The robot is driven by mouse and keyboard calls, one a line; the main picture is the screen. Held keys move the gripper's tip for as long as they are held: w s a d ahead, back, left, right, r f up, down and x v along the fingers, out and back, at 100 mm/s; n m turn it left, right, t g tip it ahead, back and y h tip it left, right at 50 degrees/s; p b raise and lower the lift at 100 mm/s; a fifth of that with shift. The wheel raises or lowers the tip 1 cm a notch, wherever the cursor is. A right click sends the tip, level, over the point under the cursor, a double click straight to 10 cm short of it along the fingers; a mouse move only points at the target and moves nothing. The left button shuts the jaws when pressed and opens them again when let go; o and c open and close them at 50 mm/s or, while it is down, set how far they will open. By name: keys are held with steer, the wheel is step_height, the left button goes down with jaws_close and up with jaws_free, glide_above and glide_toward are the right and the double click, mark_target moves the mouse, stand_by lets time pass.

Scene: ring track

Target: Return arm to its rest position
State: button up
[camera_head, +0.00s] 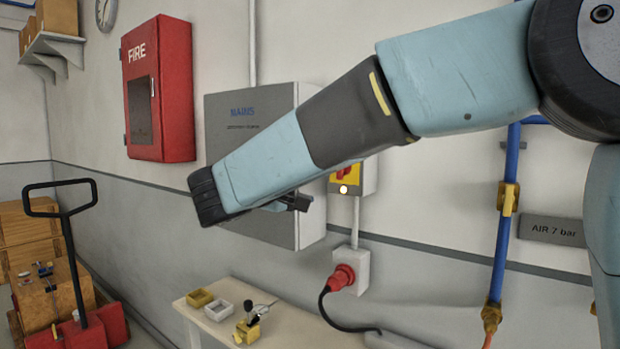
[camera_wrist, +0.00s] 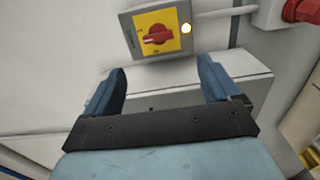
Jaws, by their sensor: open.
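My arm reaches from the upper right across the head view, in front of the wall. Its dark end is in front of the lower part of the grey MAINS cabinet (camera_head: 248,115). Most of my gripper is hidden behind my own arm there; a dark piece (camera_head: 300,202) shows below it. In the wrist view my gripper (camera_wrist: 162,78) is open, its two blue-grey fingers wide apart with nothing between them. Ahead of it is a yellow switch plate (camera_wrist: 143,24) with a red knob (camera_wrist: 157,35) and a lit lamp. The plate (camera_head: 366,174) is partly covered by my arm in the head view.
A red socket (camera_head: 343,277) with a black cable is below the switch. A bench (camera_head: 285,330) with small trays stands lower down. A blue pipe (camera_head: 504,240) runs at right, a red fire box (camera_head: 158,90) hangs at left, and a pallet truck (camera_head: 88,325) stands lower left.

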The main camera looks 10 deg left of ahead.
steer(key=s+d+f+m+g, duration=0.1)
steer(key=d+f+m+g, duration=0.15)
steer(key=d, duration=0.65)
steer(key=s+d+f+m+g+h, duration=0.1)
steer(key=d+g, duration=0.2)
steer(key=d, duration=0.6)
steer(key=d+f+m+g, duration=0.1)
steer(key=d+f+g, duration=0.15)
steer(key=d, duration=0.65)
steer(key=s+d+f+m+g+y, duration=0.1)
steer(key=s+d+f+m+y, duration=0.3)
steer(key=s, duration=0.5)
steer(key=s+d+f+m+g+y, duration=0.2)
steer(key=s+d+f+m+y, duration=0.2)
steer(key=s+d, duration=0.5)
steer(key=shift+d+f+m, duration=0.15)
steer(key=shift+f+m, duration=0.3)
steer(key=shift+f, duration=0.6)
